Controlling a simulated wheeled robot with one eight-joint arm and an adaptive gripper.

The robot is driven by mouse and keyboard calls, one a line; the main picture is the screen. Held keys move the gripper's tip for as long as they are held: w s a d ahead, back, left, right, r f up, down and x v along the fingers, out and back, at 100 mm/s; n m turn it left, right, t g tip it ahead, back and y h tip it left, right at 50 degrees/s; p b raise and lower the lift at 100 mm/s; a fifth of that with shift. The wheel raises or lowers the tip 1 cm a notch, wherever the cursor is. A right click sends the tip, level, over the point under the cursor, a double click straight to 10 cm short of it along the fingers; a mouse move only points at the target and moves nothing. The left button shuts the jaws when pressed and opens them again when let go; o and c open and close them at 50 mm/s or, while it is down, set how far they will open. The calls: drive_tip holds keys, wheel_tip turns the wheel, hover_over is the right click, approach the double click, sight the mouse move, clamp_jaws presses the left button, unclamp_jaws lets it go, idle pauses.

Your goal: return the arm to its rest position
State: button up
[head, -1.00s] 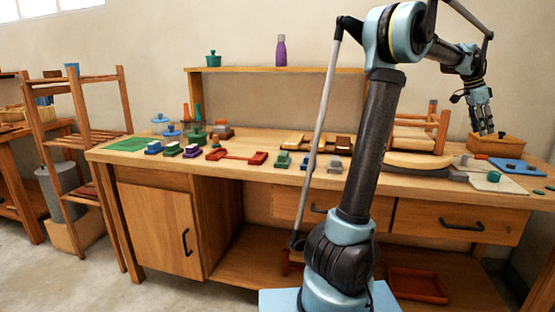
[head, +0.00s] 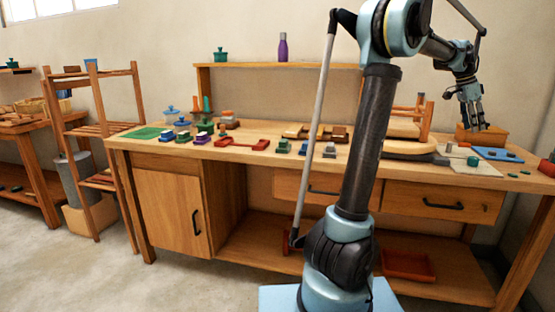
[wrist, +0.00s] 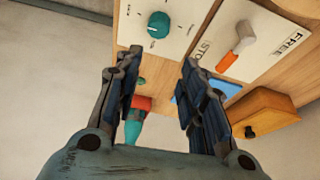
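My gripper (head: 474,118) is raised above the right part of the workbench (head: 245,154), with its fingers pointing down in the head view. In the wrist view my gripper (wrist: 160,75) has its two dark fingers spread apart, with nothing held between them. My arm rises in front of the bench and bends over to the right.
Below the gripper are a pale board with a green knob (wrist: 158,25), a white panel with a lever (wrist: 244,33), a blue board (head: 498,153) and a wooden box (head: 481,135). A shelf (head: 240,65) runs behind.

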drive_tip(key=a+f+n+t+y, duration=0.1)
drive_tip(key=a+f+n, duration=0.3)
drive_tip(key=a, duration=1.4)
drive_tip(key=a+f+n+t, duration=0.2)
drive_tip(key=a+n, duration=0.4)
drive_tip(key=a, duration=1.2)
drive_tip(key=s+a+f+n+y, duration=0.1)
drive_tip(key=s+a+f+n, duration=0.4)
drive_tip(key=s+a+f, duration=0.4)
drive_tip(key=s+a+f+n+y, duration=0.2)
drive_tip(key=s+a+f+n, duration=0.4)
drive_tip(key=s+a+f, duration=0.3)
drive_tip(key=a+f, duration=0.3)
drive_tip(key=a, duration=0.3)
drive_tip(key=shift+s+a+f+t, duration=0.15)
drive_tip(key=shift+s+f+t, duration=0.05)
drive_tip(key=shift+s+t, duration=0.1)
drive_tip(key=shift+c, duration=0.6)
